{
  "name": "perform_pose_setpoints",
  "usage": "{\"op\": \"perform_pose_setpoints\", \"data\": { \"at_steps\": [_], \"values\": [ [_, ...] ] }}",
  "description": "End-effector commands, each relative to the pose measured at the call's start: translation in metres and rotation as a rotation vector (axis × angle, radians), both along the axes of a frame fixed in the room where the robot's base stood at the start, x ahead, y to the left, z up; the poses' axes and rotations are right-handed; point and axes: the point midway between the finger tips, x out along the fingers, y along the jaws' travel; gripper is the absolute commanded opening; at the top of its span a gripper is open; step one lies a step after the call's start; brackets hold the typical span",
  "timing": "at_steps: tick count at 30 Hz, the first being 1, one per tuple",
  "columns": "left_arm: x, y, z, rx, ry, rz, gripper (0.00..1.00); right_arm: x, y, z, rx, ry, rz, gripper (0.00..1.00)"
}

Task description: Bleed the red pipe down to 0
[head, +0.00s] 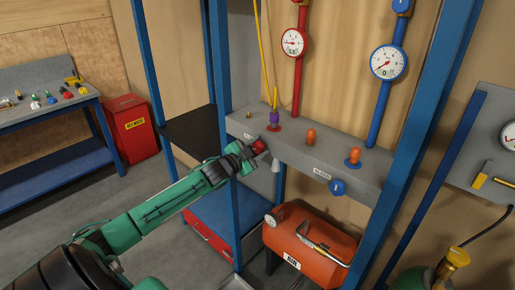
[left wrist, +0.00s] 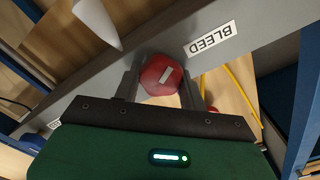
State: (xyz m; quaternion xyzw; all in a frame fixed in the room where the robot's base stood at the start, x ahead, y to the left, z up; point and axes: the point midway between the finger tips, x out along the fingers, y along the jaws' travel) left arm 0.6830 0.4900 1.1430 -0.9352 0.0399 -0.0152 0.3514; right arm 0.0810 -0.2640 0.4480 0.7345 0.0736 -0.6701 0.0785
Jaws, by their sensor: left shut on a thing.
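The red pipe (head: 299,80) runs down the wooden back panel to the grey shelf beam. Its round white gauge (head: 293,42) has a needle too small to read surely. A red bleed knob (head: 260,146) sits on the beam's front face below the pipe. My left gripper (head: 255,148) is shut on this knob. In the left wrist view the red knob (left wrist: 161,75), with a pale bar mark on its face, sits between the two fingers, beside a BLEED label (left wrist: 210,37). A white cone nozzle (head: 276,166) hangs below the beam. My right gripper is not in view.
A blue pipe (head: 385,100) with its own gauge (head: 388,62) stands to the right, with a blue knob (head: 338,187) below. Orange caps (head: 311,136) stand on the beam. Blue posts (head: 225,90) frame the rack. An orange air tank (head: 305,245) sits below.

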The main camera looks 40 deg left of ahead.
Motion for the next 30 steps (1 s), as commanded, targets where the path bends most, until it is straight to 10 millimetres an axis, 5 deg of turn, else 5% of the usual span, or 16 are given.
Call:
{"op": "perform_pose_setpoints", "data": {
  "at_steps": [7, 8, 11, 22, 30],
  "values": [
    [0.000, 0.000, -0.001, -0.004, 0.002, 0.001, 0.19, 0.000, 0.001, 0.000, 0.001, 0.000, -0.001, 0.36],
    [0.000, 0.000, -0.001, -0.004, 0.002, 0.001, 0.46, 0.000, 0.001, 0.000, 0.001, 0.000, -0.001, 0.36],
    [0.000, 0.000, -0.001, -0.003, 0.002, 0.000, 0.63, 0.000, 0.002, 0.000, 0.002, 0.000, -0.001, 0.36],
    [-0.003, 0.000, -0.001, -0.001, 0.001, 0.001, 0.63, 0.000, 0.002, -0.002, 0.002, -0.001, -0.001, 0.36],
    [-0.030, 0.002, -0.004, 0.001, 0.003, 0.000, 0.63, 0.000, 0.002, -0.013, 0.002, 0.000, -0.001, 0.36]
  ]
}}
